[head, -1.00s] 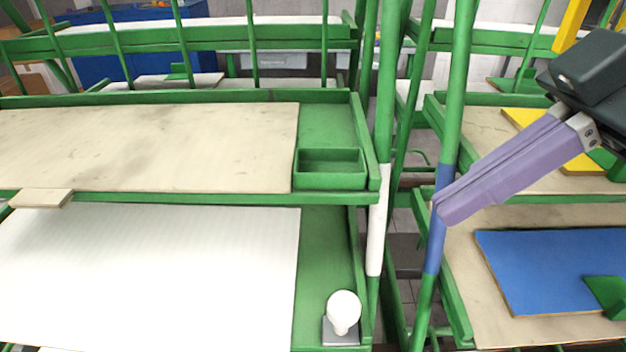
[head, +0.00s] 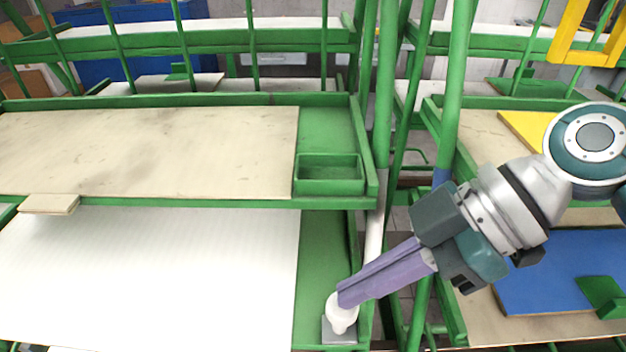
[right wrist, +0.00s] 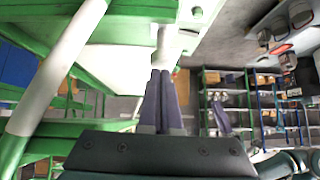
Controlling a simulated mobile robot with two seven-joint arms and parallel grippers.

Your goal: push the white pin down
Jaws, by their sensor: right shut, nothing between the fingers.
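The white pin (head: 340,318) has a rounded knob and stands on a small grey base plate (head: 328,334) at the right end of the lower green shelf. In the right wrist view the white pin (right wrist: 164,50) shows just beyond my fingertips. My right gripper (head: 341,294) is shut and empty, its purple fingers slanting down to the left. Its fingertips overlap the top of the knob in the head view and hide part of it; whether they touch it I cannot tell. The fingers also show in the right wrist view (right wrist: 160,76). My left gripper is not in view.
A green upright with a white band (head: 374,228) stands close right of the pin. Above is a shelf with a beige board (head: 150,150) and a green bin (head: 330,172). A white sheet (head: 150,275) covers the lower shelf. A blue board (head: 560,265) lies right.

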